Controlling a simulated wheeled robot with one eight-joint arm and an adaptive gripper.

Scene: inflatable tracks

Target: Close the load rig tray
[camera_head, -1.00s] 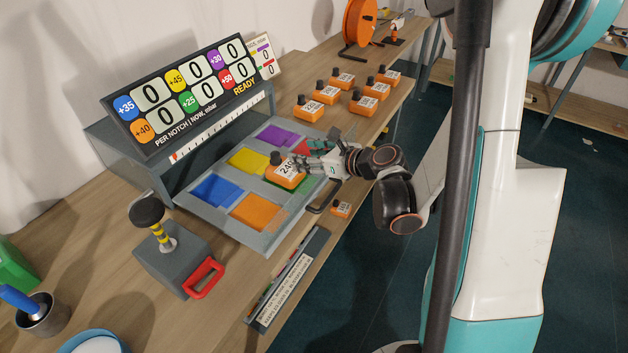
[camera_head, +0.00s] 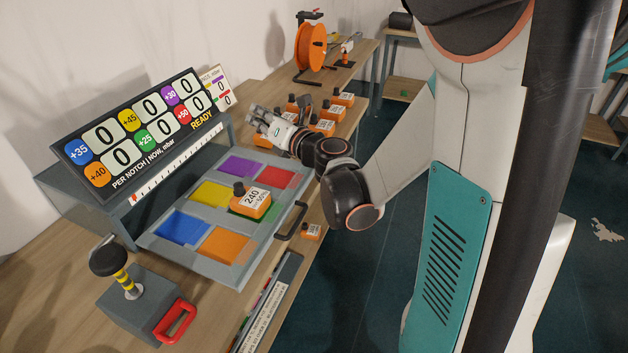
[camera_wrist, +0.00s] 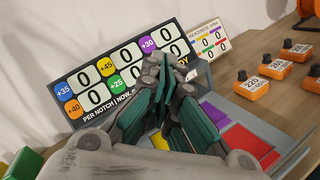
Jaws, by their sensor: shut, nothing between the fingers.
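The load rig tray (camera_head: 192,254) is a grey pulled-out drawer with coloured pads in blue, orange, yellow, green, purple and red. A dark handle (camera_head: 293,222) is on its front edge. An orange weight marked 240 (camera_head: 252,203) stands on the green pad. The rig's grey housing (camera_head: 110,212) is behind the tray, under the score display (camera_head: 140,128). My gripper (camera_head: 256,117) is shut and empty, raised above the tray's far right end, apart from the handle and the weight. In the wrist view my gripper (camera_wrist: 165,85) covers part of the display and tray.
Several orange weights (camera_head: 343,97) stand on the bench right of the rig, near my gripper. An orange reel (camera_head: 312,46) is at the back.

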